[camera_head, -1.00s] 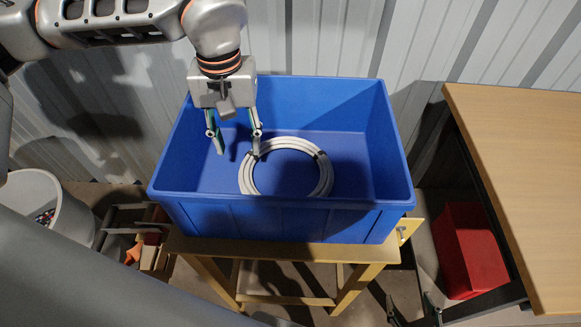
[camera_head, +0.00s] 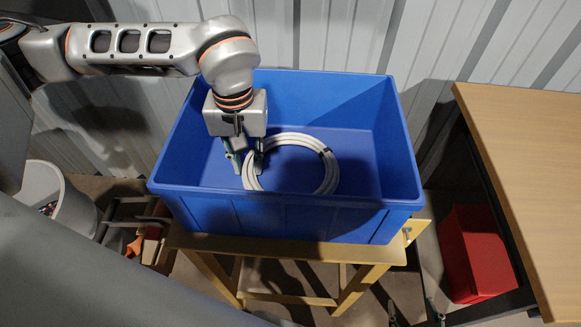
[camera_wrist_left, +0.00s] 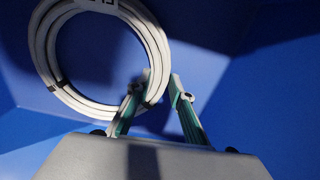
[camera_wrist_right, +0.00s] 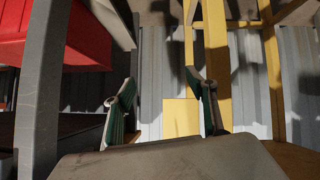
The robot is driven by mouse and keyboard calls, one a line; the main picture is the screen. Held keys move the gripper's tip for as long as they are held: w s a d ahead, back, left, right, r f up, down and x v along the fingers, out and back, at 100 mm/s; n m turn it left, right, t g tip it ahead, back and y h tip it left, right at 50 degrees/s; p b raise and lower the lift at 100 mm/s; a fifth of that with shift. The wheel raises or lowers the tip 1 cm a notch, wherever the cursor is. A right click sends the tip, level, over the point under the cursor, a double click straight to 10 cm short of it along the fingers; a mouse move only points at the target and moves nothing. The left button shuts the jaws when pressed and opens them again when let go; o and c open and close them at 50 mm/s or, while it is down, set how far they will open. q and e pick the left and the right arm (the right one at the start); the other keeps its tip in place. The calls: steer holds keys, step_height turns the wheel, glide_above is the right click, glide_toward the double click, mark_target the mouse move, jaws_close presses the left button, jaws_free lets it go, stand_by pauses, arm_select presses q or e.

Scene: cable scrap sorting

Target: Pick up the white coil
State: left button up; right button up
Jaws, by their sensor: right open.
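The white coil (camera_head: 328,170), a ring of several tube turns with dark ties, lies in the blue bin (camera_head: 400,150). It also shows in the left wrist view (camera_wrist_left: 48,60). My left gripper (camera_head: 247,168) points down into the bin at the coil's left side. In the left wrist view its fingertips (camera_wrist_left: 160,78) are close together on either side of the tubing and appear shut on it. The fingers hide part of the coil. My right gripper (camera_wrist_right: 162,84) is open and empty, away from the bin.
The bin stands on a yellow wooden stand (camera_head: 290,248). A wooden table (camera_head: 530,170) is at right, with a red box (camera_head: 472,255) beneath it. A grey bucket (camera_head: 75,215) is at left. A corrugated wall (camera_head: 340,35) rises behind the bin.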

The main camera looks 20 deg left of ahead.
arm_select(q)
jaws_close()
